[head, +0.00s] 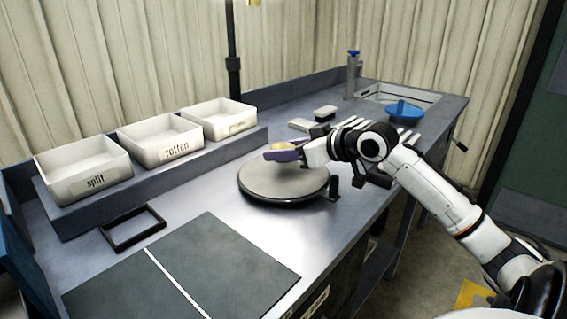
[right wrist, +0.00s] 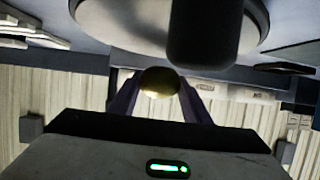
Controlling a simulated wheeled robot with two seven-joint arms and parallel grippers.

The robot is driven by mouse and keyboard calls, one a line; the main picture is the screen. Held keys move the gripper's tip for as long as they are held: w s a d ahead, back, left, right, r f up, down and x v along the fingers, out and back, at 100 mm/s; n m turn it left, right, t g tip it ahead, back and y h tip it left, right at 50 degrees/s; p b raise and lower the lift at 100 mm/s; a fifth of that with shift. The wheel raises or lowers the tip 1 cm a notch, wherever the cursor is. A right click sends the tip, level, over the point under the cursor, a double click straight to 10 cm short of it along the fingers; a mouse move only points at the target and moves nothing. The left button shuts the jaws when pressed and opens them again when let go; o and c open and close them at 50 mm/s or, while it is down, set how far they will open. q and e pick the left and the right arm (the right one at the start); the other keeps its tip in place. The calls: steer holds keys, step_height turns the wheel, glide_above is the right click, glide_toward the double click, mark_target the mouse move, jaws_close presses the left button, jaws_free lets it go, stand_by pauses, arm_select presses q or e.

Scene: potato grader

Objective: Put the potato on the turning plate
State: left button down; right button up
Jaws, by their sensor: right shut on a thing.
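The potato (head: 281,147) is yellowish and sits between the purple fingers of my right gripper (head: 280,153). In the right wrist view the potato (right wrist: 159,82) shows between the two fingertips (right wrist: 160,88), and the gripper is shut on it. The turning plate (head: 284,182) is a round grey disc with a dark rim on the metal bench. In the head view the held potato appears over the back part of the plate. I cannot tell whether it touches the plate. The plate (right wrist: 130,18) also shows in the right wrist view. My left gripper is not in view.
Three white bins stand on a raised ledge at the left: split (head: 83,170), rotten (head: 160,142) and one more (head: 217,118). A dark mat (head: 190,268) and an empty black frame (head: 133,228) lie in front. A blue-topped item (head: 404,109) stands near the sink.

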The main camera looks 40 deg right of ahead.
step_height(320, 180, down, 3)
steer(key=shift+f, duration=0.1)
steer(key=o, duration=1.1)
steer(key=v, duration=1.2)
